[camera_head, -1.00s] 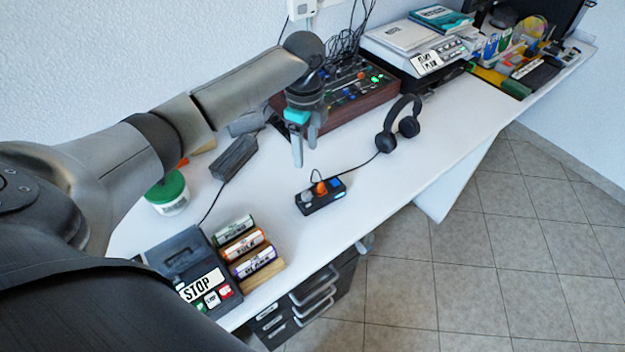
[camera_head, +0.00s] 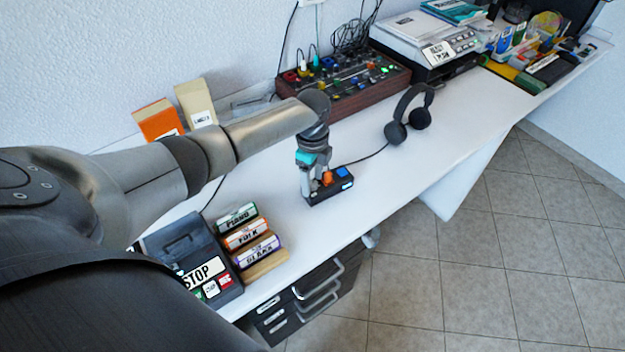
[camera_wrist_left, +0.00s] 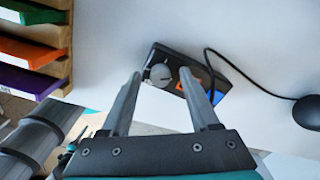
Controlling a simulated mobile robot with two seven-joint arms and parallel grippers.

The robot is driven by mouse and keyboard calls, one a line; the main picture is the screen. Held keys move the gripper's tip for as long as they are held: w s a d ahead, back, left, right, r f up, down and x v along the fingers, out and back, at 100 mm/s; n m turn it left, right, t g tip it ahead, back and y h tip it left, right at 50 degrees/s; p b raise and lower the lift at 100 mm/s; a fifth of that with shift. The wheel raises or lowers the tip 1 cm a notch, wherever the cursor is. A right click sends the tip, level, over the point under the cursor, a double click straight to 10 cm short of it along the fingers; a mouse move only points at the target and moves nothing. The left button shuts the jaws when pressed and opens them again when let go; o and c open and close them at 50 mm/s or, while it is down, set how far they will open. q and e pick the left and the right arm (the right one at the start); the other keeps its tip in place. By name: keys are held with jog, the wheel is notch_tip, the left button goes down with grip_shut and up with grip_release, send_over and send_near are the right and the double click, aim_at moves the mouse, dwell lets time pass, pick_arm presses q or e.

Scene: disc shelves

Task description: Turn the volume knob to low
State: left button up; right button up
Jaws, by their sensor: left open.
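A small black control box (camera_head: 343,189) lies on the white table, with an orange part (camera_head: 327,178) and a lit blue display (camera_head: 343,172) on top. In the left wrist view the box (camera_wrist_left: 153,56) shows a round grey knob (camera_wrist_left: 160,74) with a pale pointer line, beside the orange part. My left gripper (camera_head: 313,186) is lowered at the left end of the box. In the left wrist view the fingers of my left gripper (camera_wrist_left: 160,73) are apart, one on each side of the grey knob. Contact cannot be told. My right gripper is not in view.
Headphones (camera_head: 409,114) stand right of the box, with a black cable running to it. A mixer (camera_head: 345,86) is behind. A cassette player (camera_head: 187,262) and several labelled cassettes (camera_head: 245,236) are at front left. The table between box and cassettes is clear.

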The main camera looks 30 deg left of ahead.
pick_arm(q)
grip_shut()
dwell(0.5)
